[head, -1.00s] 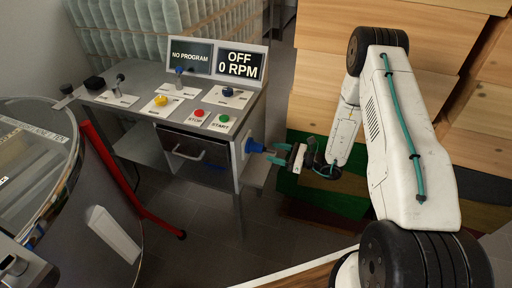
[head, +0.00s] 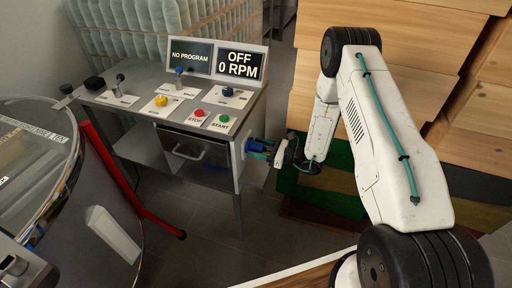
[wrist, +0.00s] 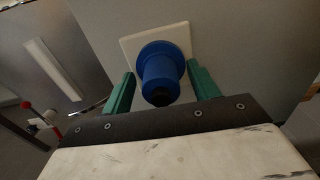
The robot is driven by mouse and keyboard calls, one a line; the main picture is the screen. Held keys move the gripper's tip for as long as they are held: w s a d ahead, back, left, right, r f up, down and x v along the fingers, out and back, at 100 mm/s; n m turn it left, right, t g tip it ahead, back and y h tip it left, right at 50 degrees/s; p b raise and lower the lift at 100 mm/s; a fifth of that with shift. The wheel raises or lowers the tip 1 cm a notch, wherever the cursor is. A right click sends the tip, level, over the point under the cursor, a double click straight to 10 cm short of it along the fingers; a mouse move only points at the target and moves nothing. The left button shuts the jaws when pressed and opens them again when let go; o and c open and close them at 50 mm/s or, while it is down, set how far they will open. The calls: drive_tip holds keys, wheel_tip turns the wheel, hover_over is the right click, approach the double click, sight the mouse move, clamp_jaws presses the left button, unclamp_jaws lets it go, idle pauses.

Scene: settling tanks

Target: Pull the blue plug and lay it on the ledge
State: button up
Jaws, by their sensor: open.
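The blue plug (wrist: 162,72) sits in a pale square plate (wrist: 128,42) on the grey side panel of the control desk. In the head view the plug (head: 254,146) sticks out from the desk's right side, partly hidden by my gripper. My gripper (wrist: 160,88) is open, with one green finger on each side of the plug. A small gap shows between each finger and the plug in the wrist view. In the head view my gripper (head: 264,151) is right at the plug. The ledge cannot be told for certain.
The control desk (head: 228,135) carries a yellow knob (head: 161,100), a red stop button (head: 199,113), a green start button (head: 224,118) and a display reading OFF, 0 RPM (head: 240,66). A steel tank (head: 85,220) stands at left. Stacked wooden boxes (head: 420,60) stand behind my arm.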

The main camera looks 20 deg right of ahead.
sight(263, 148)
idle(0.8)
clamp_jaws()
drive_tip(key=shift+v, duration=3)
drive_tip(key=shift+w+r, duration=0.1)
